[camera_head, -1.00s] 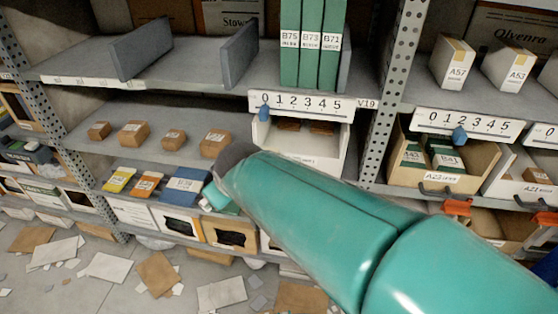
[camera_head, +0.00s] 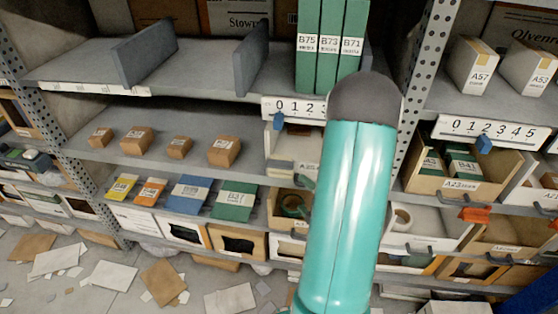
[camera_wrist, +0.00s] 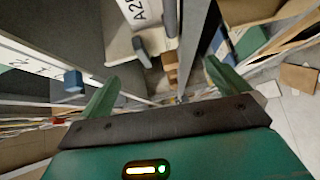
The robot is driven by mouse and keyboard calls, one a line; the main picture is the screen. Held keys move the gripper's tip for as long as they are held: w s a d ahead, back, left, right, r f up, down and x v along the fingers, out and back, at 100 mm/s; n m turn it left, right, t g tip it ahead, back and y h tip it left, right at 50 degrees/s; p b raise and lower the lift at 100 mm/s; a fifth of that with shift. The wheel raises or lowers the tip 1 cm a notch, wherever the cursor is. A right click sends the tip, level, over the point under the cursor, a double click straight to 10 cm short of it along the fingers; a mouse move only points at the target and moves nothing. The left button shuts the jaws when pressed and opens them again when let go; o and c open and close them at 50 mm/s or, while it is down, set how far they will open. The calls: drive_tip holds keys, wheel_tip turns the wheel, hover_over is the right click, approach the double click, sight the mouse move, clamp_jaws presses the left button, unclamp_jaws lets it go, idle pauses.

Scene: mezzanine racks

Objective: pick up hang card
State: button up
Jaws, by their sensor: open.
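No item is clearly marked as the hang card, and I cannot tell which one it is. Thin label cards or booklets lie in a row on the lower shelf in the head view: yellow (camera_head: 121,187), orange (camera_head: 150,191), blue (camera_head: 188,195) and green B37 (camera_head: 235,202). In the head view my arm hides the gripper.
Numbered strips with a blue slider (camera_head: 484,144) mark the shelf edges; a blue slider (camera_wrist: 73,82) also shows in the wrist view. Bin A23 (camera_head: 462,186) stands at right. Small brown boxes (camera_head: 224,151) sit on the middle shelf. Loose sheets (camera_head: 112,275) litter the floor.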

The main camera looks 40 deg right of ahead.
drive_tip(key=v, duration=0.2)
drive_tip(key=t, duration=0.1)
approach(284, 174)
wheel_tip(284, 174, up, 2)
drive_tip(key=w, duration=0.2)
drive_tip(key=shift+a+x, duration=0.15)
drive_tip(key=shift+x, duration=1.4)
drive_tip(key=shift+a+x, duration=0.15)
drive_tip(key=shift+x, duration=1.4)
drive_tip(key=c, duration=1)
